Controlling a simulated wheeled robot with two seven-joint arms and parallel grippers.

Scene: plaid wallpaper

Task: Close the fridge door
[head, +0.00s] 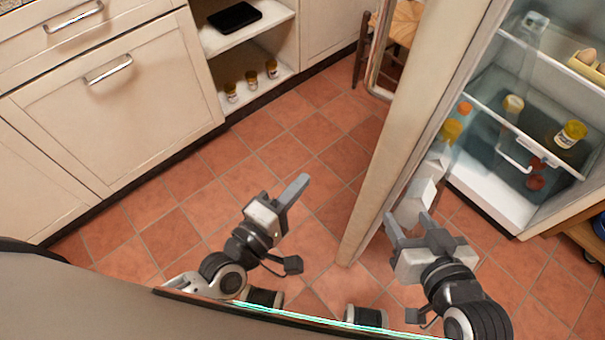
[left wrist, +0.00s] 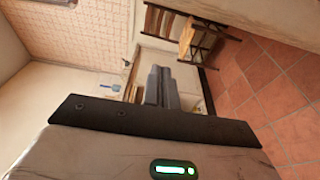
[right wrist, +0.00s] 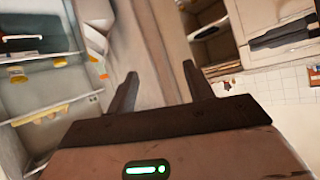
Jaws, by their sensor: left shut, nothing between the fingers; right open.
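The fridge door (head: 402,130) stands open in the head view, a tall cream panel slanting across the middle right. Its inner side, with door shelves (head: 425,190), faces right toward the open fridge (head: 480,185). My left gripper (head: 300,185) is shut and empty, left of the door on its outer side and apart from it. My right gripper (head: 408,222) is open, on the inner side close to the lower door shelves; I cannot tell whether it touches them. In the right wrist view, a cream panel, probably the door (right wrist: 145,50), shows beyond the open fingers (right wrist: 160,85).
The fridge holds jars (head: 570,134) and an egg tray (head: 588,68). Cream cabinets (head: 120,100) line the left, with an open shelf (head: 258,88) holding small jars. A wooden chair (head: 402,25) stands behind the door. Tiled floor (head: 290,140) between cabinets and door is clear.

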